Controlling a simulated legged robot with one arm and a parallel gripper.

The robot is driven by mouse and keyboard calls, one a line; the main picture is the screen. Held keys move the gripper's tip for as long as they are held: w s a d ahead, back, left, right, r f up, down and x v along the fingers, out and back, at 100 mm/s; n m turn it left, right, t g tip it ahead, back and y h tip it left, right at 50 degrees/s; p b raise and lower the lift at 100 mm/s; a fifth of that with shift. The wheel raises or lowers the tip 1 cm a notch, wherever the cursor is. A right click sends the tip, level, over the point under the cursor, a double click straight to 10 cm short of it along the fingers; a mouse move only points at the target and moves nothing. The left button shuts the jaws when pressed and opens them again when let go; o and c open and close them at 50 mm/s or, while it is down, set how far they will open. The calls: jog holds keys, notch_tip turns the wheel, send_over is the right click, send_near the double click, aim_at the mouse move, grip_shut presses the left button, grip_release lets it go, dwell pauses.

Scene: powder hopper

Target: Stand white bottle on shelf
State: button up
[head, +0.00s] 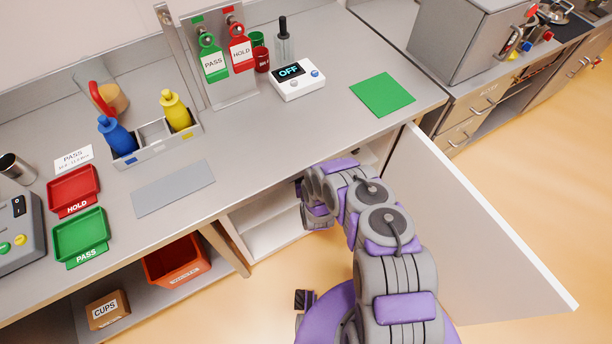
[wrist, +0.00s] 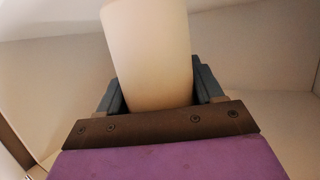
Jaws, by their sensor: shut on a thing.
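A white bottle (wrist: 148,55) fills the middle of the wrist view. It stands between the two fingers of my gripper (wrist: 155,88), which is shut on it. Its top is cut off by the frame edge, and its lower end is hidden behind the gripper body. In the head view my arm reaches into the open cabinet under the counter. The gripper and bottle are hidden there by the arm and counter. A white shelf (head: 268,210) shows inside the cabinet, left of my arm. I cannot tell whether the bottle touches a shelf.
The open cabinet door (head: 490,225) stands to the right of my arm. The counter edge is above the arm. A bottle rack (head: 155,140) holds a blue and a yellow bottle on the counter. An orange bin (head: 177,262) is on the lower shelf at left.

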jog(key=w+f+b, duration=0.1)
jog(key=f, duration=0.1)
jog(key=w+f+b, duration=0.1)
jog(key=shift+w+d+f, duration=0.15)
jog(key=shift+d+f, duration=0.05)
jog(key=shift+f, duration=0.15)
jog(key=shift+d+r, duration=0.1)
jog(key=shift+d, duration=0.2)
jog(key=o, duration=1.3)
jog(key=shift+a, duration=0.2)
jog(key=shift+o, duration=0.2)
